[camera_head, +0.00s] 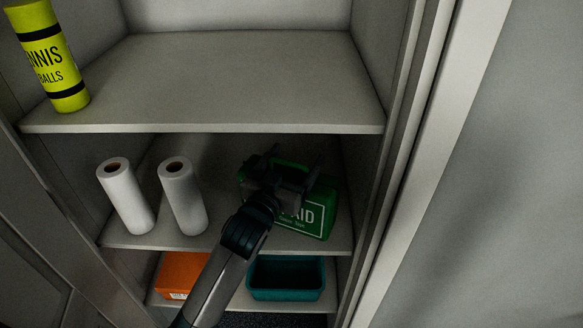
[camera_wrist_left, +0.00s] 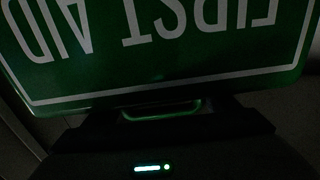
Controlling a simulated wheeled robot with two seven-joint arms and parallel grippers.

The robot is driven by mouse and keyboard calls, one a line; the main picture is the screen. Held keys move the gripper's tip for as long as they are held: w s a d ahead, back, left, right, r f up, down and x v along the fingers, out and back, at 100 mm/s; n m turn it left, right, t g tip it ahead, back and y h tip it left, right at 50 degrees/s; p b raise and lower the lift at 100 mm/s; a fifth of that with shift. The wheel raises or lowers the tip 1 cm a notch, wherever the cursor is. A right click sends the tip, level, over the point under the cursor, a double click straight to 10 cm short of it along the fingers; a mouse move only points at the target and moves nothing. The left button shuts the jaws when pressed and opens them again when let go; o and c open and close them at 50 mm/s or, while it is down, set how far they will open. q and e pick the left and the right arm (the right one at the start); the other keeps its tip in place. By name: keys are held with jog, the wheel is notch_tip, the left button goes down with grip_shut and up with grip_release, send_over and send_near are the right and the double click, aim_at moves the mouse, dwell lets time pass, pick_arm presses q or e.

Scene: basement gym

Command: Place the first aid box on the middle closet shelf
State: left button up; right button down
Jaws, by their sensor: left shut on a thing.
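The green first aid box (camera_head: 309,219), with white lettering, is upright at the right end of the middle closet shelf (camera_head: 228,242). I cannot tell whether its bottom touches the shelf. My left gripper (camera_head: 287,176) is at the box's top and covers part of its front and top. In the left wrist view the box (camera_wrist_left: 160,84) fills the upper part with upside-down "FIRST AID" letters, and its green handle (camera_wrist_left: 162,112) sits between the dark fingers. The left gripper is shut on the box's handle. My right gripper is not in view.
Two white paper rolls (camera_head: 127,198) (camera_head: 182,197) stand on the middle shelf, left of the box. A yellow tennis ball can (camera_head: 50,60) stands on the upper shelf (camera_head: 215,80). An orange box (camera_head: 180,272) and a teal bin (camera_head: 287,279) are below. The closet's right wall is close to the box.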

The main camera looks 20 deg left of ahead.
pick_arm(q)
jog(key=shift+w+a+f, duration=0.6)
jog(key=shift+w+a, duration=0.05)
jog(key=shift+w, duration=0.25)
jog(key=shift+f+p, duration=0.7)
jog(key=shift+f, duration=1.3)
jog(key=o, duration=2.1)
jog(key=shift+c, duration=0.2)
jog(key=shift+s, duration=0.1)
jog(key=shift+s+f, duration=0.1)
